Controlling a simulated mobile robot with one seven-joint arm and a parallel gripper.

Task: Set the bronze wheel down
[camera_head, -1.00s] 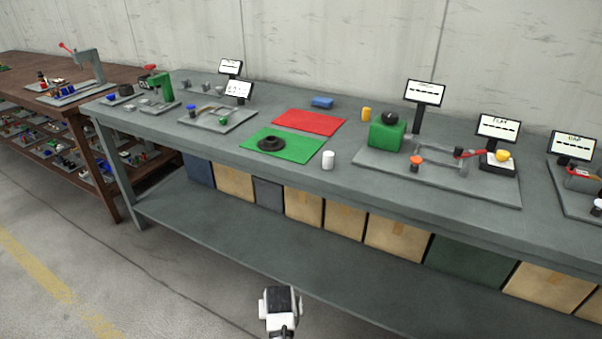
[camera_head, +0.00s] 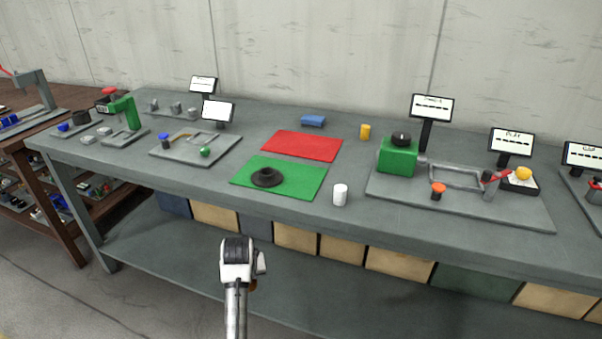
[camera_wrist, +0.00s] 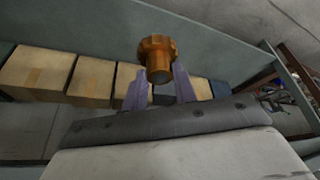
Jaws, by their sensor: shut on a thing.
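The bronze wheel (camera_wrist: 157,55) is a lobed, orange-brown knob with a short round hub. In the wrist view it sits between the two fingers of my gripper (camera_wrist: 158,88), which is shut on it. In the head view my gripper (camera_head: 246,284) is in front of the bench, below the level of its top. Only a small orange-brown bit of the wheel (camera_head: 254,285) shows there, the rest being hidden behind my wrist. The wheel is held in the air, apart from the bench.
The grey bench (camera_head: 300,220) carries a green mat (camera_head: 308,182) with a black flanged part (camera_head: 267,177), a red mat (camera_head: 302,146) and a white cylinder (camera_head: 340,194). Jack fixtures stand left and right, with a green block (camera_head: 397,158). The lower shelf (camera_head: 330,275) juts out under the top.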

